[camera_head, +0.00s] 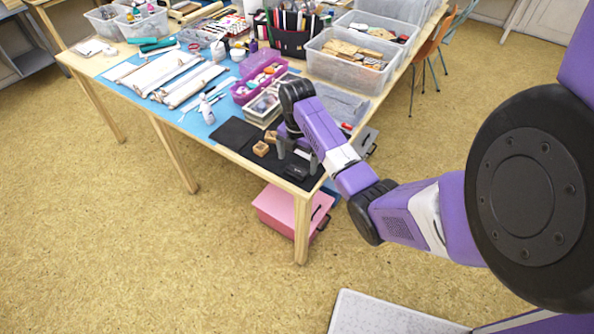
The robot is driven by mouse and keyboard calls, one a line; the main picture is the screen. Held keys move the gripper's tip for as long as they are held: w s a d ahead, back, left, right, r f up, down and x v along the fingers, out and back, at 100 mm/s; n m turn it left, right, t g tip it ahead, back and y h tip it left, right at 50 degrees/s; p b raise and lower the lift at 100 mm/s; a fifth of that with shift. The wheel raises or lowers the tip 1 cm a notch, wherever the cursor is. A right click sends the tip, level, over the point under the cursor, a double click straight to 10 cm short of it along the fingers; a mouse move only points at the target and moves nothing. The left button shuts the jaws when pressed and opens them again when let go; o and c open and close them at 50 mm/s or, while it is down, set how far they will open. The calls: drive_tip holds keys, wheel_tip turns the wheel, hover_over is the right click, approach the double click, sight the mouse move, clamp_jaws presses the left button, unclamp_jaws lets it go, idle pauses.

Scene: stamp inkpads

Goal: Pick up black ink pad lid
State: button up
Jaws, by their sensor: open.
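My gripper (298,160) is open at the near right corner of the table, pointing down over a black mat (245,155). Its two grey fingers stand apart. A small black box-like piece (296,173) lies on the mat just in front of the fingers, near the table edge. It looks like the black ink pad or its lid; I cannot tell which. A small white piece (302,154) shows between the fingers. The fingers and my arm hide part of this area, and I cannot tell whether a fingertip touches anything.
Two small wooden blocks (261,149) sit on the mat left of my gripper. A purple basket (259,84) and a pale tray (262,107) stand behind. Clear plastic bins (345,73) fill the far right side. The mat's left part is bare.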

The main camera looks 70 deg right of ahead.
drive_tip(key=shift+f, duration=2)
drive_tip(key=c, duration=1.4)
drive_tip(key=shift+r, duration=0.1)
wheel_tip(320, 180, up, 12)
wheel_tip(320, 180, up, 8)
drive_tip(key=f+p, duration=0.1)
drive_tip(key=p, duration=0.6)
hover_over(297, 170)
drive_tip(key=shift+a+r, duration=0.15)
drive_tip(key=shift+r, duration=0.1)
